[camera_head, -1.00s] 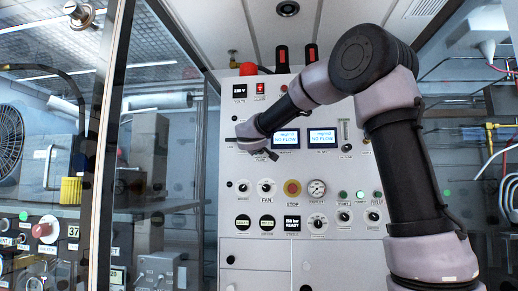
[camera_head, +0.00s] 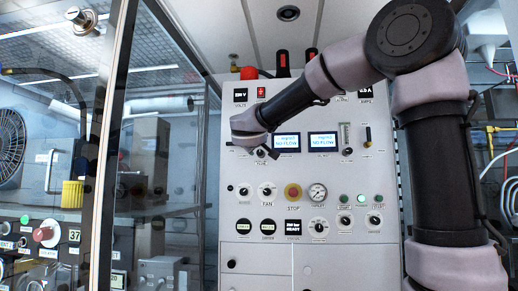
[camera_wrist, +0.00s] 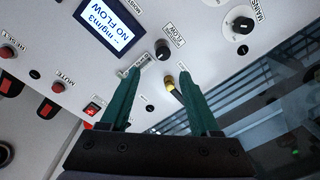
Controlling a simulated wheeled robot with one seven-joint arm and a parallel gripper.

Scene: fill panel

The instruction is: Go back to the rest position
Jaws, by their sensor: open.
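My gripper (camera_head: 266,152) is in front of the upper left part of the pale grey fill panel (camera_head: 225,170), left of two lit displays reading NO FLOW. In the wrist view my gripper (camera_wrist: 160,76) has its two green fingers apart, with nothing held between them. A small yellow and black knob (camera_wrist: 172,84) shows between the fingers, close to the right one. I cannot tell whether they touch. A black knob (camera_wrist: 162,50) lies just beyond the fingertips. My forearm reaches across the panel's top and hides part of it.
Glass doors with a metal frame (camera_head: 113,100) stand to the left. Pipes and cables (camera_head: 500,140) are at right.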

